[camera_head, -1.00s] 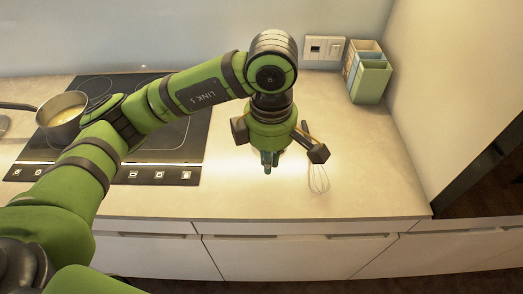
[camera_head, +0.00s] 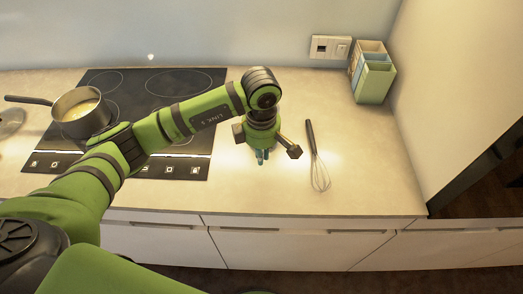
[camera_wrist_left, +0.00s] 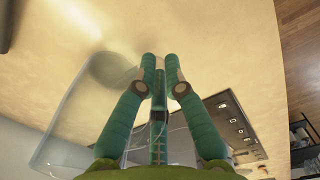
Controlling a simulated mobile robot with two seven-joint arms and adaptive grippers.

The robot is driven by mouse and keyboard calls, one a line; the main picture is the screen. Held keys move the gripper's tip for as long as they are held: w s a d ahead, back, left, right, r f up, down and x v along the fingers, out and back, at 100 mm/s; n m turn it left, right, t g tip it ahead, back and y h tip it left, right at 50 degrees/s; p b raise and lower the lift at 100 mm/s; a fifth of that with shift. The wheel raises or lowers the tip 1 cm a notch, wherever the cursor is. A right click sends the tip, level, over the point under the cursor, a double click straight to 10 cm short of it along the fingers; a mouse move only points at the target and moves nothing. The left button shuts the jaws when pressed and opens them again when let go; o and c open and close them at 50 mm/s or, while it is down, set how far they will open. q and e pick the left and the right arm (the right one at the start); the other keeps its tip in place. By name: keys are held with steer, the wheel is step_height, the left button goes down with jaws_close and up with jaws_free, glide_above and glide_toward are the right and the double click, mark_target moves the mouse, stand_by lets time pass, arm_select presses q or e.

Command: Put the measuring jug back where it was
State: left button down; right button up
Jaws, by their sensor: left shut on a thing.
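The measuring jug (camera_wrist_left: 78,105) is clear and see-through; in the left wrist view its wide body lies to the left of my fingers. My left gripper (camera_wrist_left: 160,62) is shut on it, with the two green fingers closed at what looks like its handle. In the head view my left gripper (camera_head: 262,156) points down over the worktop between the hob and the whisk, and I cannot make out the jug there. Whether the jug touches the worktop I cannot tell. My right gripper is not in view.
A whisk (camera_head: 316,160) lies just right of my left gripper. A pot (camera_head: 82,112) stands on the black hob (camera_head: 150,84) at left. A box-like holder (camera_head: 373,79) stands by the right wall. The worktop (camera_head: 365,165) right of the whisk is clear.

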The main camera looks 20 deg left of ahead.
arm_select(q)
steer(key=shift+f, duration=0.15)
steer(key=c, duration=1.3)
jaws_free()
steer(key=shift+r, duration=0.5)
step_height(320, 180, up, 10)
steer(key=b, duration=0.3)
steer(key=shift+b, duration=0.4)
steer(key=shift+s+r, duration=0.15)
steer(key=shift+r, duration=0.55)
